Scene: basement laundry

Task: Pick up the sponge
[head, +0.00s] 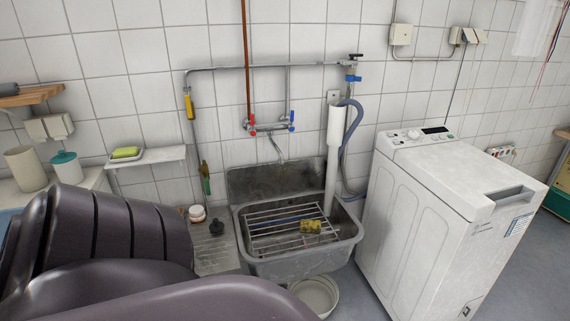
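A small yellow block with darker patches, which looks like a sponge (311,226), lies on the wire rack (262,216) across the grey sink. A yellow-green block (125,152), either a sponge or soap, lies in a white dish on the wall shelf at the left. I cannot tell its kind for sure. Neither gripper shows in the head view. Large dark parts at the lower left appear to be my own arm and hide the area behind them.
The sink (305,263) stands against the tiled wall, with a white washing machine (435,215) to its right. A white standpipe (334,160) rises at the sink's right side. A basin (317,295) sits below the sink.

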